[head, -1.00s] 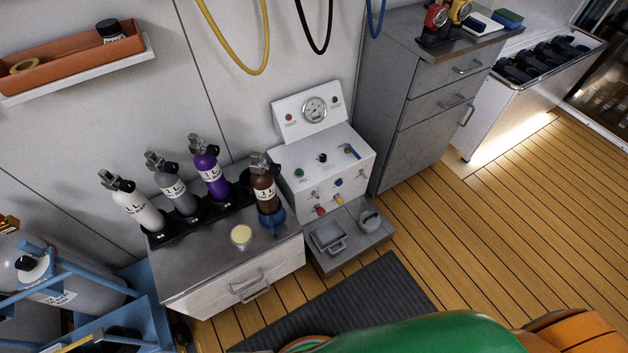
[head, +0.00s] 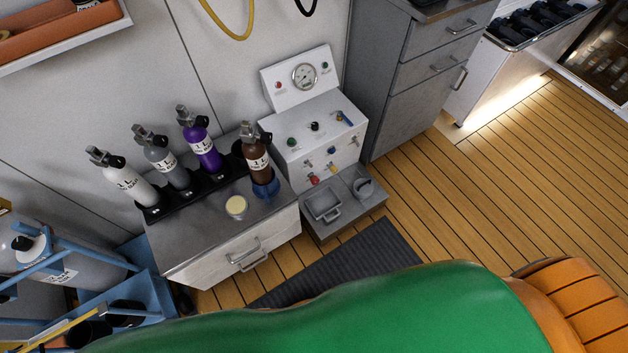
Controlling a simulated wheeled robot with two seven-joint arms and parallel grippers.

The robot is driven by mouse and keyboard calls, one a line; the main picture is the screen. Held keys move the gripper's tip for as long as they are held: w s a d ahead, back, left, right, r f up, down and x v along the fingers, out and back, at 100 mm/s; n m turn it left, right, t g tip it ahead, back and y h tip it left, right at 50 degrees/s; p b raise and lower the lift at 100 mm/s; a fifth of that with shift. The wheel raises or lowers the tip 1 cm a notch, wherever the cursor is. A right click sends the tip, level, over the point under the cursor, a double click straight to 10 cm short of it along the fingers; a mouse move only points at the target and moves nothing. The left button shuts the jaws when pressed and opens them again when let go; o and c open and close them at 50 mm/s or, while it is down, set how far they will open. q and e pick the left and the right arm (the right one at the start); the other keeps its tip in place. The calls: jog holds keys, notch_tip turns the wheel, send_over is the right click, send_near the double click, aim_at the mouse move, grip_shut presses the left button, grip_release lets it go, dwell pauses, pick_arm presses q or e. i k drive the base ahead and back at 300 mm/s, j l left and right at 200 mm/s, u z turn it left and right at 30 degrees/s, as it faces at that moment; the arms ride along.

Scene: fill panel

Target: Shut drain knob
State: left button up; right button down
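The white fill panel (head: 335,110) stands against the wall, with a round gauge (head: 305,76) on its raised back. Its top carries a green knob (head: 291,142), a black knob (head: 315,127) and a blue lever (head: 343,118). Neither of my grippers is in view.
Left of the panel, a metal cabinet (head: 185,235) holds several small cylinders and a pale-topped cup (head: 236,206). A low grey step (head: 345,215) with two containers fronts the panel. A tall grey cabinet (head: 415,110) stands right. A dark mat (head: 345,265) lies in front; wooden floor (head: 500,190) is free to the right.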

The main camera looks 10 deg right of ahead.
aim_at(314, 179)
jog(key=i+l+u, duration=0.25)
jog(key=l, duration=0.6)
jog(key=l+u, duration=0.25)
jog(key=l, duration=0.65)
jog(key=i+l+u, duration=0.1)
jog(key=l+u, duration=0.15)
jog(key=l, duration=0.65)
